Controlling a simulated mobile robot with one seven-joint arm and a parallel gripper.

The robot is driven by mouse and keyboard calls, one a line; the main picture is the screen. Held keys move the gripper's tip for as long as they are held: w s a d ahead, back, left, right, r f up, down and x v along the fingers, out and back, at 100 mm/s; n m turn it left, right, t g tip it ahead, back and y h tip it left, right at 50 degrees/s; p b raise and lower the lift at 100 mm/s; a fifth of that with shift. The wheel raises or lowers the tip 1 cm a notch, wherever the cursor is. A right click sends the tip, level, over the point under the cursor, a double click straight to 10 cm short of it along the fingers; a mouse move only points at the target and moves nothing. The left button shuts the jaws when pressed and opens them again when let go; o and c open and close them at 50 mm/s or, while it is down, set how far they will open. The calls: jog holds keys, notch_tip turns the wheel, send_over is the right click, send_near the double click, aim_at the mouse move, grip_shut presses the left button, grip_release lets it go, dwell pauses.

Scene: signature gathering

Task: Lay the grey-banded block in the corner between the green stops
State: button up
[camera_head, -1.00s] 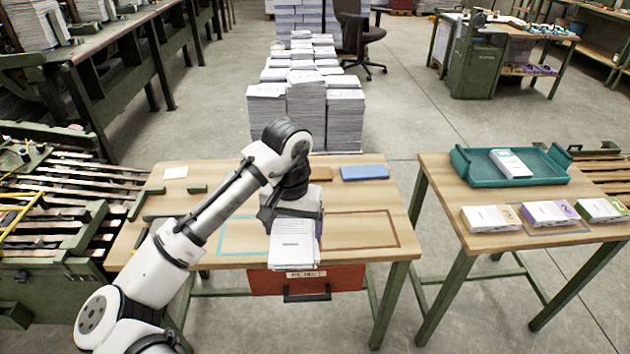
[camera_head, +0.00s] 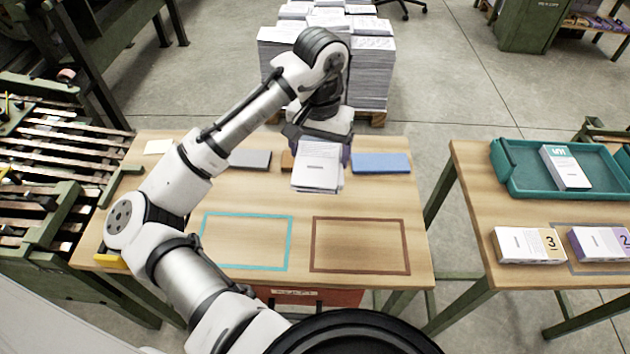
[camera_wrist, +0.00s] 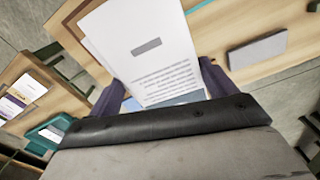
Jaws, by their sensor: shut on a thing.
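My gripper (camera_head: 318,143) is shut on a white paper block (camera_head: 317,168), held over the middle back of the near table (camera_head: 370,198). In the wrist view the block (camera_wrist: 145,45) sits between the fingers, its white cover showing lines of print and a small grey bar. A dark green bar (camera_head: 122,185) lies along the table's left edge. The other green stops and the corner between them are hidden behind my arm.
Teal (camera_head: 204,240) and brown (camera_head: 314,245) outlines on the table are empty. Grey (camera_head: 250,159) and blue (camera_head: 381,171) slabs lie at its back. On the right table, a teal tray (camera_head: 510,187) holds one block; yellow-marked (camera_head: 525,245) and purple-marked (camera_head: 598,243) blocks lie before it.

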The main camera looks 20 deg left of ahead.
aim_at(319, 215)
notch_tip(319, 215, down, 20)
jog(key=shift+r+b, duration=0.1)
jog(key=shift+b, duration=0.35)
jog(key=o, duration=1.1)
notch_tip(319, 215, up, 12)
